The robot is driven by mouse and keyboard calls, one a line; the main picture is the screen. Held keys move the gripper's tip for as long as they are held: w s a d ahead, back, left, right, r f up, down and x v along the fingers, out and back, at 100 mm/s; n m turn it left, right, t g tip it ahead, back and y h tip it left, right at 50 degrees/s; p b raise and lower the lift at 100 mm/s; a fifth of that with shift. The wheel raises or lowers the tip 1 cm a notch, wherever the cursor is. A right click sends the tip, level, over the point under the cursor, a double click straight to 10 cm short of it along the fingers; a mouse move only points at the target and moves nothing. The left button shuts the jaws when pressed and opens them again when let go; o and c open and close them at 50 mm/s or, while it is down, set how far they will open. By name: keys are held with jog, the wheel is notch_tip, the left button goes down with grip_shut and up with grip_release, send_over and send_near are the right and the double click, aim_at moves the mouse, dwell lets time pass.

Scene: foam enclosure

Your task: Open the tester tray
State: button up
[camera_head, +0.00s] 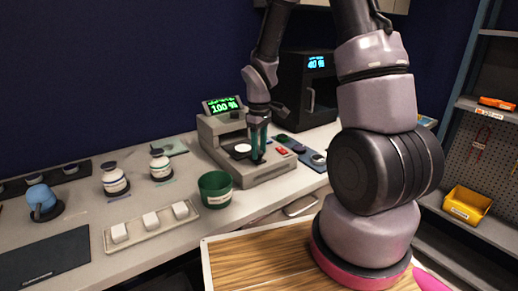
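The tester (222,130) is a grey machine on the bench, with a tilted screen in green digits reading 100 %. Its low grey base (270,174) reaches toward the front right, with red buttons on the right. I cannot tell the tray's edges from the base. My gripper (258,157) points down over the front part of the tester, its dark green fingers close to a small dark part there. The fingers hide what lies behind them. I cannot tell whether they touch or grip anything.
A green cup (215,189) stands just left of the tester. A tray of white blocks (150,221) and two white jars stand further left. A black machine (308,90) reading 40 % is behind right. A blue strip (303,152) lies right of the tester.

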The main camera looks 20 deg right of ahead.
notch_tip(320, 180, up, 11)
dwell(0.5)
jog(key=shift+f, duration=0.1)
jog(key=s+d+r+m+t+y, duration=0.1)
jog(key=s+r+m+t, duration=0.2)
jog(key=s+r+m, duration=0.3)
jog(key=s+d+r+m+t+y, duration=0.1)
jog(key=s+r+m+t, duration=0.3)
jog(key=s+r, duration=0.6)
notch_tip(320, 180, up, 4)
jog(key=shift+s+d+r+m, duration=0.2)
jog(key=shift+s+d+m, duration=0.1)
jog(key=shift+d+m, duration=0.65)
